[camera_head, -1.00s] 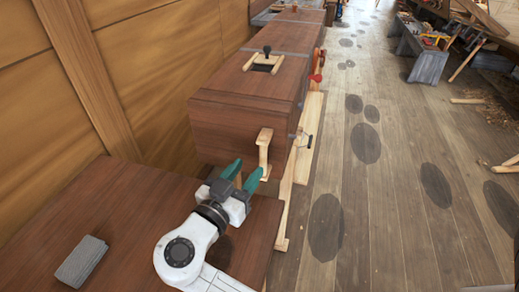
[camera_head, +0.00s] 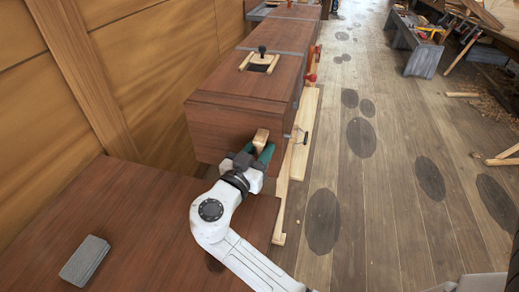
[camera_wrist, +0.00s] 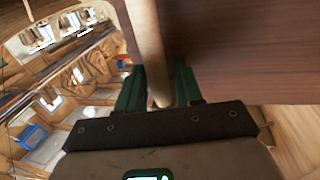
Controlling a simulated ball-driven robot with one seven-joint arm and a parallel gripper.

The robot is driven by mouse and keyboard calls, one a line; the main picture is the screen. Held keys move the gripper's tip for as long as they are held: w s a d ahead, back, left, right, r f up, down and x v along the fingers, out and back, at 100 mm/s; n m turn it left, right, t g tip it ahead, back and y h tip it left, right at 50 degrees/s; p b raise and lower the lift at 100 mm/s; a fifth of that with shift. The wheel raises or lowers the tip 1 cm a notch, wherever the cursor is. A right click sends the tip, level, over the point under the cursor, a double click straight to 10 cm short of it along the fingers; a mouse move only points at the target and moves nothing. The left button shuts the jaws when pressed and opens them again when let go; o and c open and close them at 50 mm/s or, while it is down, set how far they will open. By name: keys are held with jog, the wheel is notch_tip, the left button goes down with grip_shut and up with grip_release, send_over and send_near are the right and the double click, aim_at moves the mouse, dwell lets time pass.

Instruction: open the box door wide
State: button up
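The brown wooden box (camera_head: 225,130) stands at the far end of the worktop, its door face toward me and shut as far as I can see. A pale wooden upright handle (camera_head: 261,138) sits on that face. My gripper (camera_head: 256,155) has green fingers and is at the handle. In the wrist view the handle (camera_wrist: 150,45) runs down between the two fingers of my gripper (camera_wrist: 160,88). The fingers stand apart, one on each side of it. I see no clear grip on it. The box face (camera_wrist: 240,50) fills the upper right there.
A grey block (camera_head: 84,261) lies on the brown worktop (camera_head: 130,215) at the left. A wooden wall (camera_head: 150,70) runs close along the left. The floor (camera_head: 380,200) to the right is open. A grey-legged workbench (camera_head: 420,45) stands at the back right.

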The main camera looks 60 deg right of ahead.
grip_shut()
jog(key=shift+a, duration=0.1)
jog(key=shift+w+a+f+b, duration=0.15)
jog(key=shift+a+b, duration=0.2)
jog(key=shift+b, duration=0.1)
jog(key=w+a+b, duration=0.1)
jog(key=a+b, duration=0.2)
jog(key=a, duration=0.3)
jog(key=shift+w+r+b, duration=0.2)
jog(key=shift+w+b, duration=0.05)
jog(key=shift+b, duration=0.15)
jog(key=shift+o, duration=1)
grip_release()
jog(key=shift+d, duration=0.1)
